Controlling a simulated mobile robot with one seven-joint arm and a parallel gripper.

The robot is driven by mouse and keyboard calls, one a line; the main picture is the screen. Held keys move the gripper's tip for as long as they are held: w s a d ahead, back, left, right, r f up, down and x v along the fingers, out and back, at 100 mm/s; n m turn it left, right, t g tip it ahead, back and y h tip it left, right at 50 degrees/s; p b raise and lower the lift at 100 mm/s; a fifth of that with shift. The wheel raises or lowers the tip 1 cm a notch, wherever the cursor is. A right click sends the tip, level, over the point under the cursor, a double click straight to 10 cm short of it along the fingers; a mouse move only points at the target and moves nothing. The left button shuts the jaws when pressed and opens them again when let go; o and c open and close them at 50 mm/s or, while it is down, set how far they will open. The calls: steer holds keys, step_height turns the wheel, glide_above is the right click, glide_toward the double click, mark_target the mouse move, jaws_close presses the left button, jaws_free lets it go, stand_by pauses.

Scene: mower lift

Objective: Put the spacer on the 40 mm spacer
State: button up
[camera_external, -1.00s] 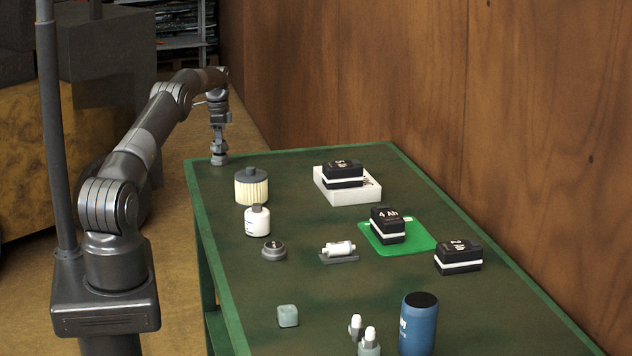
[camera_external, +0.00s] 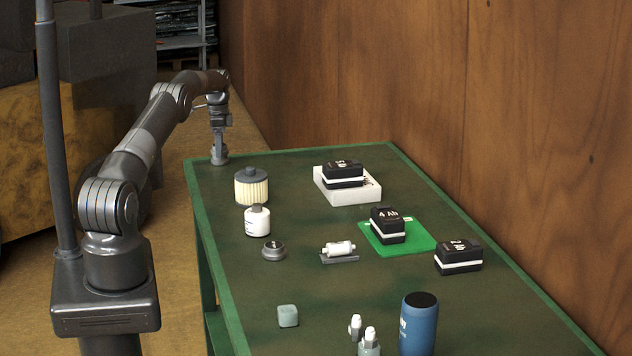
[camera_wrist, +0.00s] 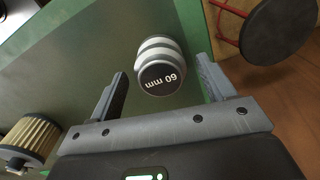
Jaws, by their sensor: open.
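A round spacer (camera_wrist: 160,66) stands between the fingers of my gripper in the wrist view. It has light and grey bands and a dark top face marked "60 mm". My gripper (camera_wrist: 162,72) is open, with a finger on each side and visible gaps to the spacer. In the external view my gripper (camera_external: 219,152) is low at the table's far left corner, largely hiding what is there. A short dark grey round piece (camera_external: 273,250) with a pale mark lies nearer on the table. Its mark is too small to read, so I cannot tell whether it is the 40 mm spacer.
A pleated filter (camera_external: 251,187) and a white bottle (camera_external: 257,221) stand near my gripper. A white tray (camera_external: 349,197) holds a battery; another battery (camera_external: 388,226) sits on a green mat (camera_external: 420,240). A blue can (camera_external: 418,325) stands at the front.

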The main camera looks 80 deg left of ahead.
step_height(320, 180, up, 8)
steer(key=shift+f, duration=0.2)
steer(key=shift+w+d+r, duration=0.1)
steer(key=shift+w+d, duration=0.05)
steer(key=w+d+r, duration=0.8)
steer(key=r, duration=0.1)
steer(key=w+d+r+t, duration=0.15)
steer(key=d+r, duration=0.35)
steer(key=d, duration=0.5)
steer(key=w+d+r+n+y, duration=0.1)
steer(key=w+d+r, duration=0.2)
steer(key=d+r, duration=0.55)
steer(key=w+d+r+t, duration=0.1)
steer(key=w+d+r, duration=0.15)
steer(key=d, duration=1.05)
steer(key=s+d+r+t, duration=0.1)
steer(key=s+d, duration=0.4)
steer(key=d, duration=0.6)
steer(key=s+d+r+t, duration=0.1)
steer(key=s+d, duration=0.4)
steer(key=d, duration=0.5)
steer(key=s+d+f, duration=0.4)
steer(key=s+d, duration=0.2)
steer(key=s, duration=0.2)
steer(key=s+d+f+t+h, duration=0.1)
steer(key=s+d+f, duration=0.4)
steer(key=s+d, duration=0.1)
steer(key=shift+s+f+n, duration=0.15)
steer(key=shift+s+n, duration=0.25)
steer(key=shift+s, duration=0.45)
